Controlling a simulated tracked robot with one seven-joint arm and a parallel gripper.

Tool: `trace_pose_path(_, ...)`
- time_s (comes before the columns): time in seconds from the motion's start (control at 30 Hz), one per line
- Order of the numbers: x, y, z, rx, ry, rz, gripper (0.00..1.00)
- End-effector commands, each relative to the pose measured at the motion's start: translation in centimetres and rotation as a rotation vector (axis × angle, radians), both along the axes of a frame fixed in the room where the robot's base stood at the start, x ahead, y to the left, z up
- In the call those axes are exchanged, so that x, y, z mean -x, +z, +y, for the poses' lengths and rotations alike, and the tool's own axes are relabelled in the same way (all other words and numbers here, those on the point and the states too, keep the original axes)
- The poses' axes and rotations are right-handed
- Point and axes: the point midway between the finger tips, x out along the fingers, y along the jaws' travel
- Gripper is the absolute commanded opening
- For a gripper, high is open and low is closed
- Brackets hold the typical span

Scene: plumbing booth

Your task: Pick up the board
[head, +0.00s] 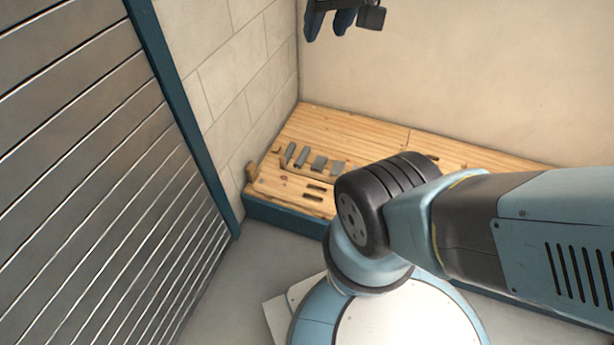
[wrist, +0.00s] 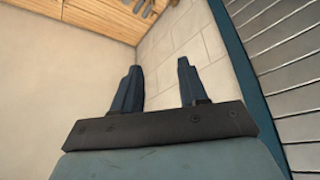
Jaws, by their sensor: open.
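The board (head: 283,184) looks like a pale wooden panel with dark slots, lying at the left end of the wooden bench (head: 350,126) in the head view. Its outline is hard to tell from the bench top, and my arm covers the area to its right. My gripper (head: 331,30) is at the top edge of the head view, high above the bench and apart from the board. In the wrist view my gripper (wrist: 160,88) has its two dark blue fingers spread, with nothing between them.
Several grey pieces (head: 319,163) lie in a row by the board. A small wooden block (head: 252,171) stands at the bench's left edge. A block wall (head: 230,75) and a slatted metal shutter (head: 95,165) close off the left side. Grey floor (head: 225,285) lies in front.

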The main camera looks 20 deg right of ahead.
Motion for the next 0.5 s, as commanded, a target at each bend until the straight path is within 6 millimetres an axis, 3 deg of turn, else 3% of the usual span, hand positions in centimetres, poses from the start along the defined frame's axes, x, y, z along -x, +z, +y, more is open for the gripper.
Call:
trace_pose_path(0.07,0.0,0.0,0.0,0.000,0.000,0.000,0.43)
trace_pose_path(0.17,-0.2,0.0,0.0,0.000,0.001,0.002,0.53)
trace_pose_path(0.27,-0.9,0.1,-0.1,0.005,0.004,0.011,0.53)
trace_pose_path(0.5,-5.2,0.0,-0.6,0.032,0.030,0.062,0.53)
